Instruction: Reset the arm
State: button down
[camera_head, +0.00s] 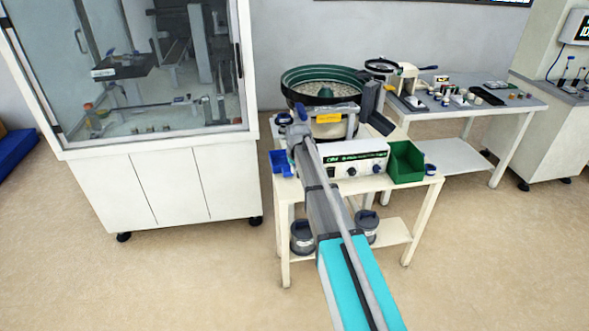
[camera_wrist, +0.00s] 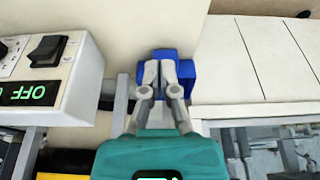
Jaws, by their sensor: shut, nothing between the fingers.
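My gripper (camera_wrist: 160,70) shows in the wrist view with its grey fingers drawn together and nothing between them. Beyond the fingertips is a small blue bin (camera_wrist: 185,76); I cannot tell how wide the gap to it is. In the head view my arm reaches from the bottom edge up over the feeder table (camera_head: 428,189), and I cannot make out the fingers there. The blue bin (camera_head: 281,163) sits at the left end of that table.
A white control box (camera_head: 352,162) and green bin (camera_head: 406,163) stand close beside my arm. A bowl feeder (camera_head: 325,82) rises behind. A glass-fronted cabinet (camera_head: 185,184) is left and a parts table (camera_head: 518,107) right. Open floor lies in front.

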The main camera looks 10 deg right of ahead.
jog(key=s+g, duration=0.3)
jog(key=s, duration=3.2)
notch_tip(320, 180, up, 13)
jog(key=p, duration=1.4)
jog(key=shift+r, duration=0.2)
